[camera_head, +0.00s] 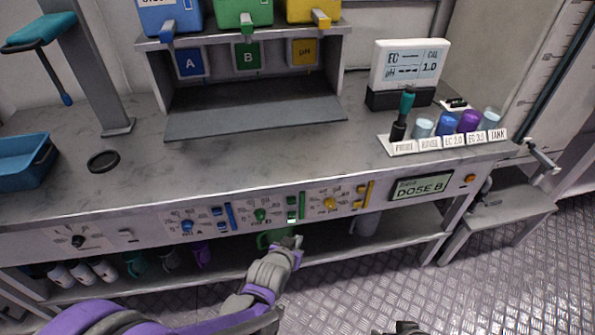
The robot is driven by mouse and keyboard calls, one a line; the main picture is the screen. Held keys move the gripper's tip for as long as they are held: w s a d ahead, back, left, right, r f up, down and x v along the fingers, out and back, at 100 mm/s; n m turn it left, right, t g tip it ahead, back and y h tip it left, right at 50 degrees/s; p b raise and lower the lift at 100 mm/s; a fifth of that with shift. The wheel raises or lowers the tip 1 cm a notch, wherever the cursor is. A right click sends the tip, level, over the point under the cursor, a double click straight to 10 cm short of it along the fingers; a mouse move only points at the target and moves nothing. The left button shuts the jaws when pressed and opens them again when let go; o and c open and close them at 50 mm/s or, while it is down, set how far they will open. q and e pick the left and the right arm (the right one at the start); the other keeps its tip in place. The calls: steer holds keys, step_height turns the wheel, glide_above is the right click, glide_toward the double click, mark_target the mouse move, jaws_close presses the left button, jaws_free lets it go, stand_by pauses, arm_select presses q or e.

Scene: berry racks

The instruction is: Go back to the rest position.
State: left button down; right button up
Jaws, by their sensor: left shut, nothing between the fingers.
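My left gripper (290,241) is shut and empty. It is in front of the bench's front panel, just below the green and yellow dosing controls. My purple and grey left arm comes up to it from the bottom left. Behind the gripper, a green object (268,239) on the lower shelf is partly hidden. My right gripper cannot be made out. A small dark piece (408,328) shows at the bottom edge, too cut off to identify.
The bench (235,155) carries blue, green and yellow dispensers above a grey tray (250,120). A labelled probe rack (400,148) and a meter (410,65) stand at the right. A display (421,187) reads "DOSE B". Several cups sit on the lower shelf.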

arm_select(q)
steer(key=s+a+r+n+g+y, duration=0.1)
steer(key=s+a+r+g, duration=0.2)
steer(key=s+a, duration=0.65)
steer(key=s+a+r+n+g+y, duration=0.2)
steer(key=s+a+g, duration=0.15)
steer(key=s, duration=1.15)
step_height(320, 180, up, 16)
steer(key=w+t+p, duration=0.1)
steer(key=w+p, duration=0.1)
steer(key=p, duration=1.2)
steer(key=shift+a, duration=0.2)
arm_select(e)
step_height(320, 180, up, 16)
steer(key=w, duration=0.2)
steer(key=shift+t, duration=0.3)
arm_select(q)
steer(key=shift+s+t, duration=0.15)
steer(key=shift+t, duration=0.1)
